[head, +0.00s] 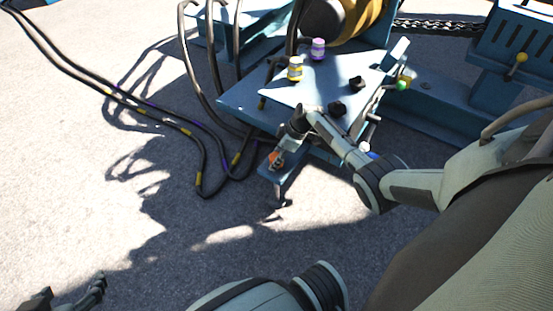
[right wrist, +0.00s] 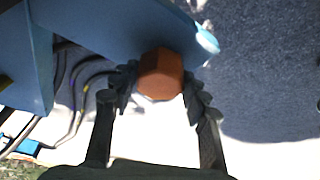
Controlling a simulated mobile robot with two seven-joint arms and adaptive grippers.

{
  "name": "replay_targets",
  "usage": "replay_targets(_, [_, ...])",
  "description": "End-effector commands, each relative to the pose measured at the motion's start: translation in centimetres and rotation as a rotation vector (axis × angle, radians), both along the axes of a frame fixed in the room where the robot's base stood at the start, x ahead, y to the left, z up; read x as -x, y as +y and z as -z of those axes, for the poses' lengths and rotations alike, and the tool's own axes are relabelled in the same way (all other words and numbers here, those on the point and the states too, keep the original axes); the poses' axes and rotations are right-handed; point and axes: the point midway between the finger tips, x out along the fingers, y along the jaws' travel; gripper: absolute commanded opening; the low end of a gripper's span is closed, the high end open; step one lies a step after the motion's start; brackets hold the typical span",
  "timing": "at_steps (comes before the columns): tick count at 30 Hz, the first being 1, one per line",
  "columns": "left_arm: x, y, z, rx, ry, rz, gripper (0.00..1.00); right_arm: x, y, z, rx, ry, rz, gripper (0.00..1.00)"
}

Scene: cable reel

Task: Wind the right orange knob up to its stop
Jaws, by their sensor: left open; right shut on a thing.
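The orange knob (right wrist: 161,75) is between the two fingers of my right gripper (right wrist: 158,92), which is shut on its sides. In the head view the orange knob (head: 275,158) shows at the low front corner of the blue machine (head: 240,97), partly covered by my right gripper (head: 283,150). The knob's turning angle cannot be told. My left gripper (head: 88,292) is open and empty over the pavement at the bottom left.
A yellow knob (head: 295,69), a purple knob (head: 318,49) and black knobs (head: 357,83) stand on the blue panel. Black cables (head: 140,107) lie on the pavement at left. The ground at lower left is free.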

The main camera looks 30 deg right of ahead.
Motion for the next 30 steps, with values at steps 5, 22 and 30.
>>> replay_targets(5, [-0.31,-0.32,-0.26,0.007,-0.019,0.006,0.67,0.11,-0.12,0.08,0.004,0.002,-0.01,0.16])
replay_targets(22, [-0.28,-0.34,-0.22,0.007,-0.017,0.006,0.67,0.03,-0.04,0.02,0.002,0.001,-0.009,0.66])
replay_targets(30, [-0.29,-0.24,-0.26,0.005,-0.018,0.005,0.67,0.08,-0.22,-0.53,0.002,-0.002,-0.009,0.66])
